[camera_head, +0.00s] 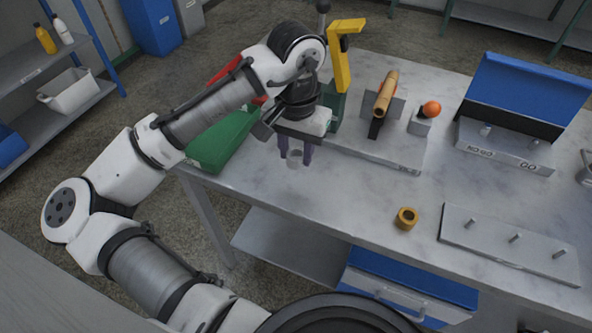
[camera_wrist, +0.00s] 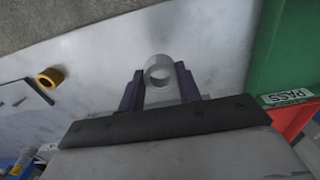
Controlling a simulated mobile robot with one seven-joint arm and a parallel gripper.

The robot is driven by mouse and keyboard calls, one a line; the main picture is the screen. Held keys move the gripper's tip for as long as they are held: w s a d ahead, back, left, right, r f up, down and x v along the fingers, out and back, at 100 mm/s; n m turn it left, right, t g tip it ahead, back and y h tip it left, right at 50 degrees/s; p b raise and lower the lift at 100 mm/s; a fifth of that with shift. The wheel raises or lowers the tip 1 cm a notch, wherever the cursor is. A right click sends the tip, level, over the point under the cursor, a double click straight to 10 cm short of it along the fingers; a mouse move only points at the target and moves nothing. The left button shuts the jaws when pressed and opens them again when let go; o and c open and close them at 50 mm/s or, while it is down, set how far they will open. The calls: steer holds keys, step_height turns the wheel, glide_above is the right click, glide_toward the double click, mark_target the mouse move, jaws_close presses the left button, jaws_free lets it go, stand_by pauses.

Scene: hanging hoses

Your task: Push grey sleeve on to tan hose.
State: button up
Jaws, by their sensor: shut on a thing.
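The grey sleeve (camera_wrist: 158,72) is a short ring held between the two dark purple fingers of my gripper (camera_wrist: 160,88) in the wrist view. In the head view my gripper (camera_head: 296,155) points down with the grey sleeve (camera_head: 294,158) at its fingertips, over the left part of the table. It looks lifted, but its exact height is hard to tell. The tan hose (camera_head: 386,94) is held in a grey fixture at the back of the table, to the right of my gripper and apart from the sleeve.
A yellow-brown ring (camera_head: 406,218) stands on the table, near a plate with pegs (camera_head: 510,243). An orange ball (camera_head: 431,109) tops a post beside the hose. A yellow post (camera_head: 342,62) rises behind my gripper. A green bin (camera_head: 218,140) lies left. A blue-backed GO/NO-GO gauge (camera_head: 507,144) stands right.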

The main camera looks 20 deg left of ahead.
mark_target(296, 184)
steer(key=shift+f+p, duration=0.45)
steer(key=shift+f, duration=3)
steer(key=shift+f, duration=0.15)
steer(key=o, duration=0.9)
steer(key=shift+o, duration=0.2)
steer(key=shift+f+b, duration=0.15)
steer(key=shift+b, duration=0.25)
step_height(296, 184, up, 14)
steer(key=shift+s+a+b, duration=0.15)
steer(key=shift+s+b, duration=0.05)
steer(key=shift+b, duration=0.15)
